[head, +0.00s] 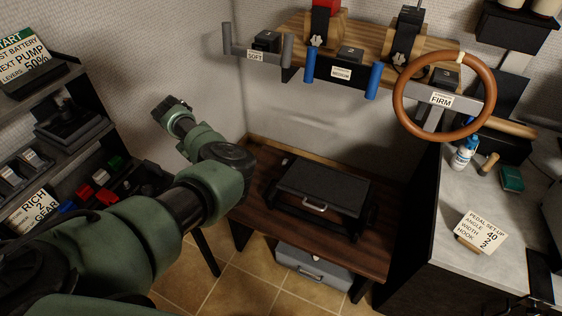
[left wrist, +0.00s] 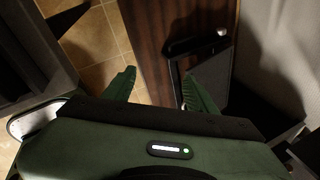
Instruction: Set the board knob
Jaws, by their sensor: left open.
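A black flat board (head: 325,188) with a silver handle (head: 315,207) stands on the low brown wooden table (head: 255,213). Its near part also shows in the left wrist view (left wrist: 208,72), beside a black bar with a small pale end piece (left wrist: 222,32). I cannot tell whether that piece is the board knob. My left gripper (left wrist: 157,85) is open and empty in the left wrist view, its green fingers above the table's edge and the tiled floor. My right gripper is not identifiable.
A shelf with dark control panels (head: 72,130) stands at left. A wooden wall shelf holds several grips and a brown steering wheel (head: 403,88). A grey counter (head: 440,215) at right bears a pedal set-up card (head: 483,235). A grey case (head: 318,267) lies under the table.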

